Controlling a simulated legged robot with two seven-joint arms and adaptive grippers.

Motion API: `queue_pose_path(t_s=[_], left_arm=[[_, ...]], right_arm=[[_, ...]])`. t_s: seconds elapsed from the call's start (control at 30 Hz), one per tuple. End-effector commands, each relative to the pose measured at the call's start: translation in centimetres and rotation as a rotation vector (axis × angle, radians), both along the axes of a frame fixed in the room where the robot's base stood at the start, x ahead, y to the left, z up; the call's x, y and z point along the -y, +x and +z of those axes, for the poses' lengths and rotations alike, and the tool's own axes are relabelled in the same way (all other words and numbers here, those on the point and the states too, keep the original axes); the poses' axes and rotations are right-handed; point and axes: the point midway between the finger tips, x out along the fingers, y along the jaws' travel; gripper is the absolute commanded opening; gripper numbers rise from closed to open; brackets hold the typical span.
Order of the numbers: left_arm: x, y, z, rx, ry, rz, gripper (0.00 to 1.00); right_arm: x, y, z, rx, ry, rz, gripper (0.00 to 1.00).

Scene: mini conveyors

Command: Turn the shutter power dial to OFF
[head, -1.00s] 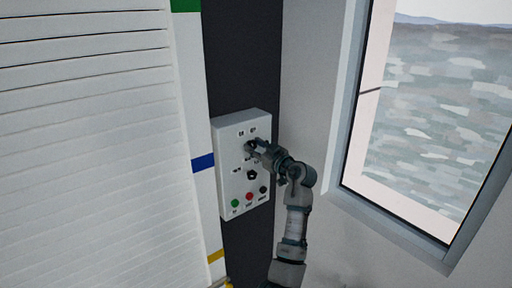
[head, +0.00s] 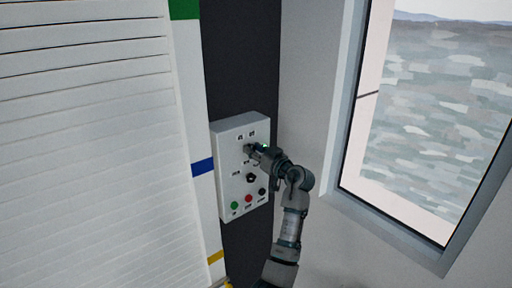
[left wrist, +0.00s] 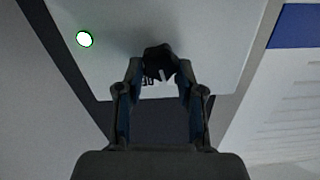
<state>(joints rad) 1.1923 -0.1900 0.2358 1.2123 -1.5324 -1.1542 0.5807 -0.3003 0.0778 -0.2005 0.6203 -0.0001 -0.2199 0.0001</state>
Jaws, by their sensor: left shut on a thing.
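A pale control panel (head: 224,150) is mounted on a dark wall strip. Its upper dial (head: 247,148) is dark and partly covered by my left gripper (head: 254,151). In the left wrist view the black dial (left wrist: 159,58) sits between the fingertips of my left gripper (left wrist: 160,72), which is shut on it. The label beside the dial is mostly hidden, so I cannot read its setting. My right gripper is out of view.
Below on the panel are a second black dial (head: 251,178), a green button (head: 234,205), a red button (head: 248,198) and a black button (head: 262,191). A white slatted shutter (head: 90,150) stands left. A window (head: 430,120) is right.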

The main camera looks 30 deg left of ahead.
Motion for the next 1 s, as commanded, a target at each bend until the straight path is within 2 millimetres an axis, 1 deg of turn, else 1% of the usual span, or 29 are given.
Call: queue_pose_path(t_s=[0.03,0.1,0.4,0.6,0.8,1.0], left_arm=[[-0.3,0.0,-0.1,-0.048,0.013,0.003,0.02],[-0.3,0.1,-0.1,-0.11,0.037,0.004,0.02],[-0.2,0.2,-0.3,-0.368,0.142,0.004,0.02],[-0.2,0.2,-0.4,-0.51,0.2,0.006,0.02],[-0.2,0.3,-0.6,-0.611,0.24,0.004,0.02],[-0.2,0.3,-0.7,-0.666,0.262,0.005,0.02]], right_arm=[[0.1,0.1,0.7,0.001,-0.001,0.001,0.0],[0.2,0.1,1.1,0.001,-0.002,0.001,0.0],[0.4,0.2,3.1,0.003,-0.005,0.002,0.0],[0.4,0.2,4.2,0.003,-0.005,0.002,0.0],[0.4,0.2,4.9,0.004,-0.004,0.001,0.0],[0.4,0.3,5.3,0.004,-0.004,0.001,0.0]])
